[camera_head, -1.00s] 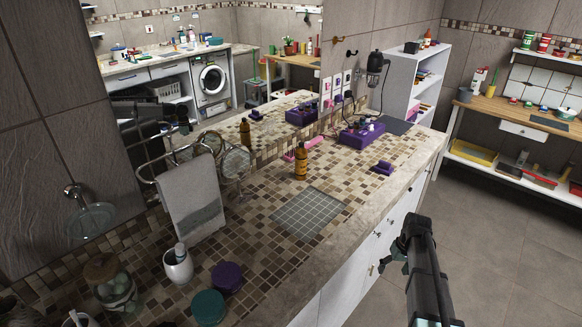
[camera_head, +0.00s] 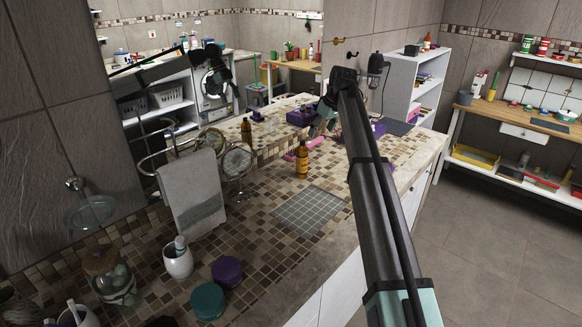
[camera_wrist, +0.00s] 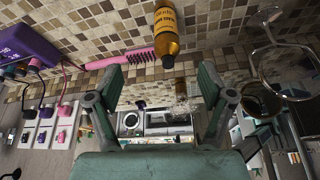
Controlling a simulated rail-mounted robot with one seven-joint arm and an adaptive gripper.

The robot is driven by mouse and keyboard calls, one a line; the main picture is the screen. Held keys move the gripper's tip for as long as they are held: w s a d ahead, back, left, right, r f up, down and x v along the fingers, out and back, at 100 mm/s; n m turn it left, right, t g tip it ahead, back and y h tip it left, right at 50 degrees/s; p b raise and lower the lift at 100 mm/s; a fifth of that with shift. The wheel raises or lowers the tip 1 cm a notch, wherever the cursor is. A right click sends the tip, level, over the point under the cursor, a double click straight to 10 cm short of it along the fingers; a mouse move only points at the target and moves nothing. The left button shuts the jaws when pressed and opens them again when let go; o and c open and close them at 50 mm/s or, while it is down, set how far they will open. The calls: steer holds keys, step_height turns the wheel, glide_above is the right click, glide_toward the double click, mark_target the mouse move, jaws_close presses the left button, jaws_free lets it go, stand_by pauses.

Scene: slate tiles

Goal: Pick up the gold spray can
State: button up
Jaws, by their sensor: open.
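In the wrist view the can (camera_wrist: 167,38) shows upside down at the top centre, beyond the gap between the fingers. My gripper (camera_head: 322,122) is above the counter, behind and above the can in the head view. In the wrist view my gripper (camera_wrist: 160,85) has its two teal fingers wide apart with nothing between them. It is not touching the can.
A pink brush (camera_wrist: 122,58) lies close beside the can. A purple organiser (camera_wrist: 25,42) with tools is farther along. The grey mesh square (camera_head: 309,211) is bare.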

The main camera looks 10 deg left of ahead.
steer(key=a+r, duration=0.2)
steer(key=p, duration=0.4)
glide_toward(302, 153)
steer(key=w+f, duration=0.1)
steer(key=f, duration=0.1)
steer(key=w+a+f, duration=0.1)
steer(key=f, duration=0.1)
steer(key=w+f, duration=0.1)
steer(key=f, duration=0.1)
steer(key=shift+w+a+f, duration=0.1)
steer(key=shift+w+a, duration=0.1)
steer(key=shift+w, duration=0.05)
steer(key=p+x, duration=0.2)
steer(key=x, duration=0.2)
steer(key=shift+w+a, duration=0.1)
steer(key=shift+w, duration=0.05)
steer(key=shift+w+a+f, duration=0.1)
steer(key=shift+f, duration=0.4)
steer(key=c, duration=1.5)
jaws_close()
steer(key=shift+r, duration=0.2)
